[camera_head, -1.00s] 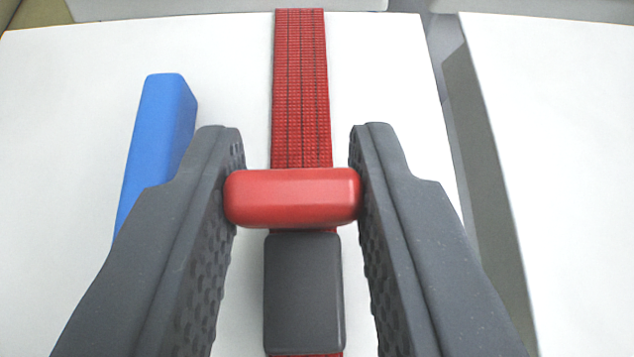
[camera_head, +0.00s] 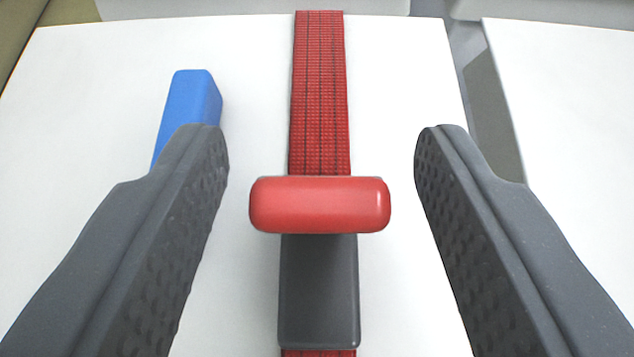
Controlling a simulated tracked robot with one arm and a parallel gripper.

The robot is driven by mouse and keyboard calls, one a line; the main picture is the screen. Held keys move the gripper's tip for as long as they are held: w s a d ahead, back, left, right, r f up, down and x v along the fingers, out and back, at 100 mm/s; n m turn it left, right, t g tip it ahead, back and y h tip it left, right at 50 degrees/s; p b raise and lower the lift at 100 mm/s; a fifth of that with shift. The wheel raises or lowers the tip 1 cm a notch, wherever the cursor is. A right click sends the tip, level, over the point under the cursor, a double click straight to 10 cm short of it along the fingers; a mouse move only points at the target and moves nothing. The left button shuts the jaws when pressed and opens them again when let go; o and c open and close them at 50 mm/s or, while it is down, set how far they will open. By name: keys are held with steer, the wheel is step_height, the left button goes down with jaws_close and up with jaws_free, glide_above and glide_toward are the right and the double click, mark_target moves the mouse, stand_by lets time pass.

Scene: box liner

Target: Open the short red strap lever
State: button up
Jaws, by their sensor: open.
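The short red strap lever (camera_head: 320,205) shows as a rounded red crossbar in the middle of the view. It sits at the far end of a dark grey buckle body (camera_head: 319,295). A red woven strap (camera_head: 319,95) runs away from it along the white box top. My gripper (camera_head: 322,135) is open, with one dark finger on each side of the red bar. A clear gap shows between the bar and each finger, so neither touches it. The lower part of the lever is hidden beneath its bar.
A blue bar (camera_head: 190,105) stands to the left, partly hidden behind my left finger. The white box top (camera_head: 400,90) is clear right of the strap. Beyond a gap on the right is another white surface (camera_head: 580,110).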

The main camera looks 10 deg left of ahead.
steer(key=p+v, duration=1.1)
steer(key=shift+s+r, duration=0.15)
steer(key=shift+r, duration=0.1)
steer(key=shift+s+d+p, duration=0.1)
steer(key=shift+d+p, duration=0.1)
steer(key=shift+p, duration=0.25)
steer(key=p+v, duration=0.1)
steer(key=p, duration=0.4)
steer(key=shift+s+r+p, duration=0.1)
steer(key=shift+s+p, duration=0.25)
steer(key=shift+s+p, duration=0.15)
steer(key=shift+p, duration=0.15)
